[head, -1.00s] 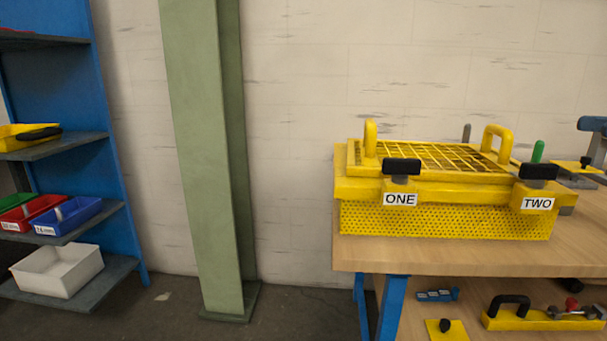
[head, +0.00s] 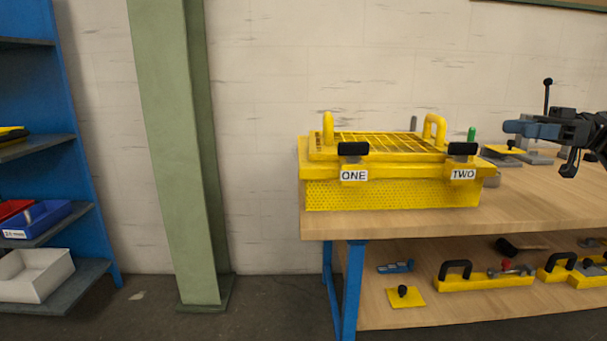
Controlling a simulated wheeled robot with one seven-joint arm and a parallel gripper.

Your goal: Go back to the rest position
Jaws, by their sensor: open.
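My gripper (head: 512,130) shows at the right edge of the head view, above the workbench (head: 400,223). Its blue-grey fingers point left and hold nothing that I can see. It is apart from the yellow guard box (head: 390,195), which stands at the bench's left end. The box has a mesh lid (head: 378,144) with yellow handles, and two black-knobbed clamps labelled ONE (head: 353,175) and TWO (head: 463,174). The lid lies flat on the box. Most of my arm is outside the picture.
A blue shelf rack (head: 75,150) with bins and a white box (head: 35,275) stands at the left. A green column (head: 175,150) stands against the wall. The lower shelf holds yellow fixtures (head: 490,280) with black handles.

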